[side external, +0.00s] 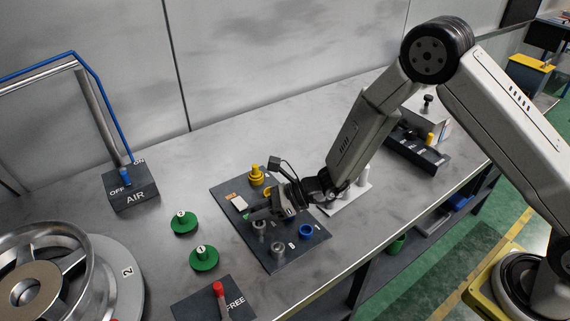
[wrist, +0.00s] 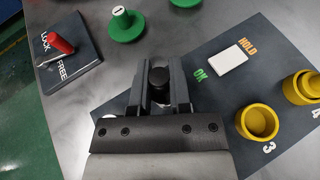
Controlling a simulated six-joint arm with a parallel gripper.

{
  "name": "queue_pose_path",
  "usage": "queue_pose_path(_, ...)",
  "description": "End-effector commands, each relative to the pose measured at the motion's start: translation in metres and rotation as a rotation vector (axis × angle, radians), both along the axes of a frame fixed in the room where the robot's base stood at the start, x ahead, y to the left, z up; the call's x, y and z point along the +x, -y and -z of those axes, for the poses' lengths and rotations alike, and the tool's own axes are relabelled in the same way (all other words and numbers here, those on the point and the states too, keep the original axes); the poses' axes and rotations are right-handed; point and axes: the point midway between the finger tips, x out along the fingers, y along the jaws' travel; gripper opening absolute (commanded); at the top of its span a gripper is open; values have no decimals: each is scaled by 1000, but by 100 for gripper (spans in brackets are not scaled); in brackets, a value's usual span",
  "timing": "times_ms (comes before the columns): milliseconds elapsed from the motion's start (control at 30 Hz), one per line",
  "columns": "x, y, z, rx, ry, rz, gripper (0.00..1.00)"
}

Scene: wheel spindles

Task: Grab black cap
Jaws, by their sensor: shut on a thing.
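In the wrist view a small black cap (wrist: 159,77) sits between the two fingers of my gripper (wrist: 160,70), which is shut on it. The cap is hidden or too small to make out there. I cannot tell whether the cap touches anything below it.
Yellow parts (side external: 257,175), a blue ring (side external: 306,231) and grey metal pieces (side external: 277,248) stand on the board. Green knobs (side external: 204,258) and the lock lever's red handle (wrist: 60,45) are close by. A white block (wrist: 228,58) lies by the OK and HOLD labels.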

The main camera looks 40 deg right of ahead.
Motion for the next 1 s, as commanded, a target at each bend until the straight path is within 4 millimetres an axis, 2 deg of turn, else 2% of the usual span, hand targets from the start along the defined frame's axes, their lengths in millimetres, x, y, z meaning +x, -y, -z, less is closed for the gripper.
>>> queue_pose_path(567, -48, 19, -68, 1, 2, 1, 0)
queue_pose_path(800, -86, 34, -85, 1, 1, 1, 0)
queue_pose_path(1000, -110, 44, -96, 2, 1, 0, 0)
